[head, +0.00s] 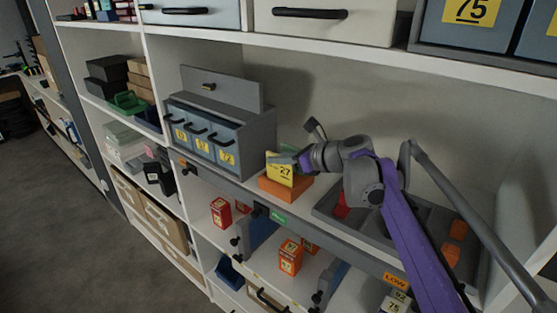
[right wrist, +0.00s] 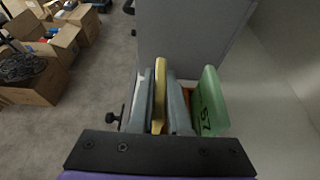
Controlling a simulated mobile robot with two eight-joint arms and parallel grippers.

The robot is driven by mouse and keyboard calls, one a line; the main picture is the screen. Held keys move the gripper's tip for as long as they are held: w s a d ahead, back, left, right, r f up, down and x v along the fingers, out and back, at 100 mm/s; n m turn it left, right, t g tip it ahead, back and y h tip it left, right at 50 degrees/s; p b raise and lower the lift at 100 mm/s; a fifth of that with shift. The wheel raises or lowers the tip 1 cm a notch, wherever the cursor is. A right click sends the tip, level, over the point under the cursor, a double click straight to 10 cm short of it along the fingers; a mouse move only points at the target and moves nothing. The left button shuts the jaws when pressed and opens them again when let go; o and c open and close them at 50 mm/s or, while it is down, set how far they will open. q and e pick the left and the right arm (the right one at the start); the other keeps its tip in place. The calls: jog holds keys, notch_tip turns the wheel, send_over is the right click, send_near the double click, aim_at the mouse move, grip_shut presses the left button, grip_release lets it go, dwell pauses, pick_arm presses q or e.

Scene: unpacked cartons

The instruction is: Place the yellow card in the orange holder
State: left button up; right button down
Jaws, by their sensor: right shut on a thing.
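The yellow card marked 27 (head: 281,174) is upright in the grip of my right gripper (head: 290,161). In the right wrist view the card shows edge-on as a yellow strip (right wrist: 160,88) between the two grey fingers (right wrist: 162,105). The orange holder (head: 288,189) sits on the shelf at the card's lower edge. I cannot tell whether the card touches it or is in a slot. In the right wrist view a green card (right wrist: 211,103) stands to the right of the fingers, with a bit of orange (right wrist: 187,94) beside it. My left gripper is not in view.
A grey cabinet with blue drawers (head: 220,130) stands left of the holder. A grey divided tray (head: 420,232) with red and orange pieces lies to the right under my arm. Orange and red boxes (head: 290,257) stand on the shelf below.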

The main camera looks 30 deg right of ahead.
jog(key=shift+f, duration=0.15)
jog(key=c, duration=1.3)
grip_release()
jog(key=shift+f, duration=0.1)
jog(key=o, duration=0.4)
jog(key=shift+o, duration=0.2)
